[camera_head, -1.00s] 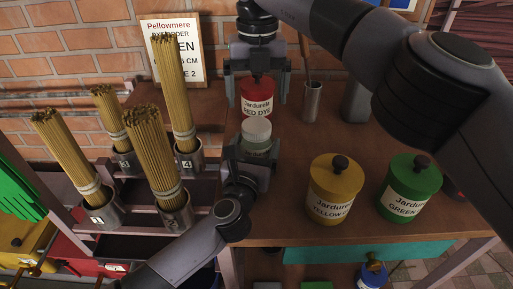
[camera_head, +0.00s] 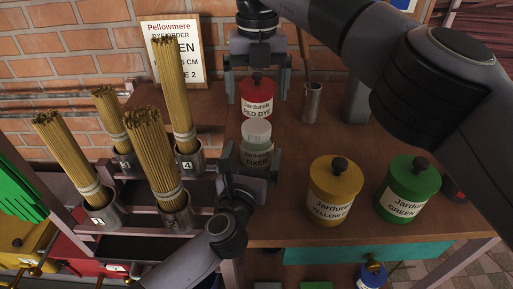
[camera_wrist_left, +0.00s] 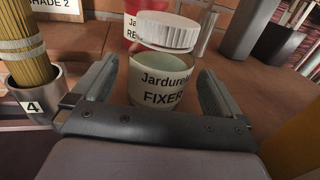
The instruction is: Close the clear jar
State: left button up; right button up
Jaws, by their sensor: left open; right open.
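The clear jar (camera_head: 256,158), labelled FIXER, stands on the table with pale green contents. It is large in the left wrist view (camera_wrist_left: 163,82). A white ribbed lid (camera_wrist_left: 167,31) sits over its mouth and also shows in the head view (camera_head: 257,127). The lid looks slightly tilted in the wrist view; I cannot tell whether it is fully seated. My left gripper (camera_wrist_left: 158,88) is open, its fingers on either side of the jar with gaps showing. My right gripper (camera_head: 257,88) is open, above and behind the jar, around the top of the red dye jar in the picture.
The red dye jar (camera_head: 257,103) is just behind the clear jar. A yellow jar (camera_head: 335,192) and a green jar (camera_head: 410,190) stand to the right. Cups of incense sticks (camera_head: 175,215) crowd the left. A metal cup (camera_head: 312,103) stands at the back.

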aim_at(252, 156)
pick_arm(q)
jog(key=shift+v, duration=2.15)
